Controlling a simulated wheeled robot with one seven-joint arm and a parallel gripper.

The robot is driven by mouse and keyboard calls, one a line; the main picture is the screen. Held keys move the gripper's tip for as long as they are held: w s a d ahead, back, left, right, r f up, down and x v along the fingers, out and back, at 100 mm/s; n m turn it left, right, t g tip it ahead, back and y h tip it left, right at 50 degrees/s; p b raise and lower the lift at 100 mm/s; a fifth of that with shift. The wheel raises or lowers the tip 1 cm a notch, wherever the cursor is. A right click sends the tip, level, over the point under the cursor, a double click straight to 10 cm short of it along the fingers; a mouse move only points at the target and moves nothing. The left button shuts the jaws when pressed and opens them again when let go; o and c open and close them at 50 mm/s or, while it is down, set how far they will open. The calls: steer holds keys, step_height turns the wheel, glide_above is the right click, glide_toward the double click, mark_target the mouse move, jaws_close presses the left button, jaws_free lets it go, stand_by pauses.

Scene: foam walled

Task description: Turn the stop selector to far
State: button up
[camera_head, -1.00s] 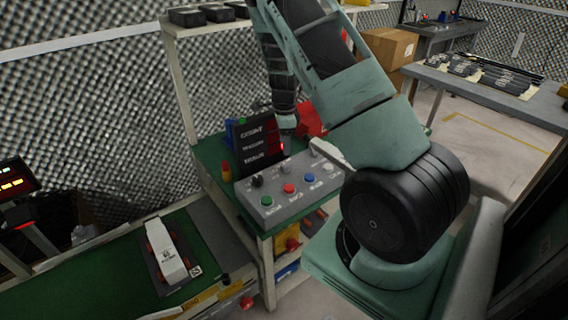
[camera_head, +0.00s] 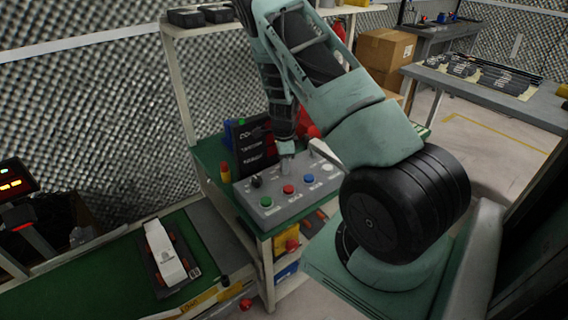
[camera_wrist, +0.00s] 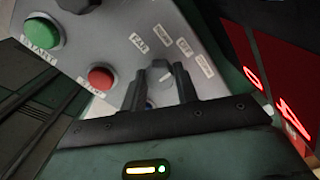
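The grey control panel (camera_head: 279,199) stands on the green bench. It carries a green START button (camera_wrist: 43,33), a red button (camera_wrist: 101,78) and a blue button (camera_head: 309,178). Contact with the knob cannot be made out. In the head view the selector is hidden behind my gripper (camera_head: 287,165).
A black knob (camera_head: 256,181) sits near the green button. A dark sign board (camera_head: 251,146) stands behind the panel, close to my arm. A conveyor (camera_head: 95,279) with a white item (camera_head: 165,252) runs at left. A side table (camera_head: 500,91) stands at right.

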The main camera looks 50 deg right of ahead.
steer(key=shift+c, duration=1)
steer(key=shift+n, duration=0.3)
steer(key=n, duration=0.4)
steer(key=n+b, duration=0.1)
steer(key=n, duration=0.8)
steer(key=shift+n+h, duration=0.3)
steer(key=shift+n, duration=1.8)
steer(key=shift+s, duration=0.1)
steer(key=o, duration=1)
